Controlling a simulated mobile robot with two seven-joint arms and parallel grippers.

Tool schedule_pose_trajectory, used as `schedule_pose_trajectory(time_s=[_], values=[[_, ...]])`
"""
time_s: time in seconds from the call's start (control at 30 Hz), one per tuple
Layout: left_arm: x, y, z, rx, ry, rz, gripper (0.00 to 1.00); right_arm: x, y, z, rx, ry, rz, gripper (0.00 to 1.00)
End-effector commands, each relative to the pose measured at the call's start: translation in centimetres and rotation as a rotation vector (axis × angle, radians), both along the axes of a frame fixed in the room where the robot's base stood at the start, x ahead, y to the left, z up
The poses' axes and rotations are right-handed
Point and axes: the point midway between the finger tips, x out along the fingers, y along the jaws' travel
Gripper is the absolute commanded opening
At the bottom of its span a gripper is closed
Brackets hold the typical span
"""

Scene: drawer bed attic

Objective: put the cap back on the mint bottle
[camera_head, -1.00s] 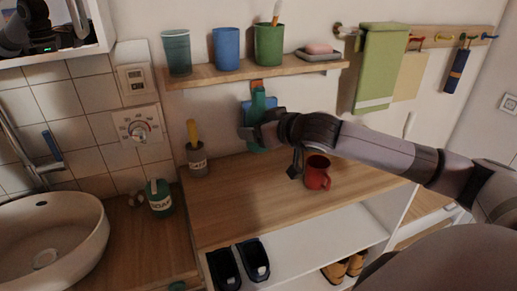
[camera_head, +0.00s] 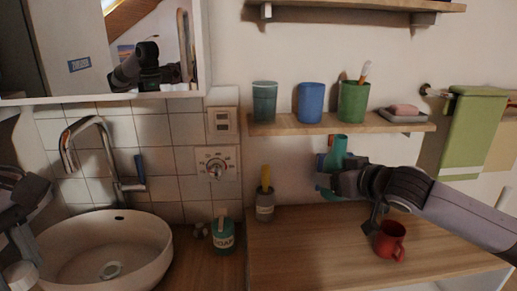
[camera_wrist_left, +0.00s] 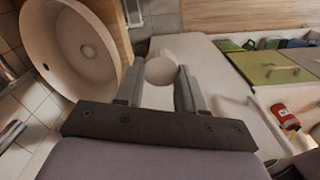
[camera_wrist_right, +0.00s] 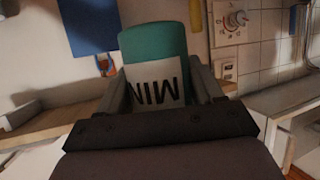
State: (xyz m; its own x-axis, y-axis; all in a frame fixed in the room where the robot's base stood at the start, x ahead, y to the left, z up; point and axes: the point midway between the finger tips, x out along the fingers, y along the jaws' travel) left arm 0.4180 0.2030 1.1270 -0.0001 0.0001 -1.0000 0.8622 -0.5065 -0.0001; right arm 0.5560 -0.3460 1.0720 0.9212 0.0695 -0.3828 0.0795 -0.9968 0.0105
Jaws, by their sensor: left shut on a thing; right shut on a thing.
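The mint bottle (camera_head: 338,150) is teal with a white label that reads "MIN" in the right wrist view (camera_wrist_right: 155,44). My right gripper (camera_head: 335,182) is shut on it, holding it above the wooden counter, in front of the wall and below the shelf. The fingers partly hide the bottle in the head view. The cap (camera_wrist_left: 160,69) is small, white and round. My left gripper (camera_wrist_left: 158,88) is shut on it, a finger on each side. In the head view, my left gripper (camera_head: 22,245) is at the lower left by the basin with the cap (camera_head: 20,275), well apart from the bottle.
A red mug (camera_head: 390,241) stands on the counter (camera_head: 300,245) under my right arm. A shelf (camera_head: 300,127) with several cups is above the right gripper.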

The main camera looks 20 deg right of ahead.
Motion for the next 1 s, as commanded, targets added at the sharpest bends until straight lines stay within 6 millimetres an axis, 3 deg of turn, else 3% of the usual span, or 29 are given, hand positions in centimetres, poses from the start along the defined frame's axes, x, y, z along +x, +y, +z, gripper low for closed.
schedule_pose_trajectory(time_s=[0.17, 0.37, 0.5, 0.7, 1.0], values=[[0.1, 0.0, -0.4, 0.000, 0.001, -0.021, 0.11, -0.2, 0.7, -0.6, 0.002, 0.001, 0.009, 0.11], [0.5, 0.1, -3.0, -0.002, 0.006, -0.168, 0.11, -1.8, 4.5, -4.1, 0.008, 0.006, 0.053, 0.11], [0.9, 0.3, -6.0, -0.005, 0.008, -0.352, 0.11, -4.1, 8.2, -7.1, 0.012, 0.007, 0.078, 0.11], [1.1, 0.6, -10.7, -0.006, 0.006, -0.647, 0.11, -8.1, 12.0, -9.7, 0.013, 0.006, 0.058, 0.11], [0.7, 1.0, -15.4, -0.002, 0.001, -0.973, 0.11, -12.5, 13.3, -10.7, 0.005, 0.002, -0.047, 0.11]])
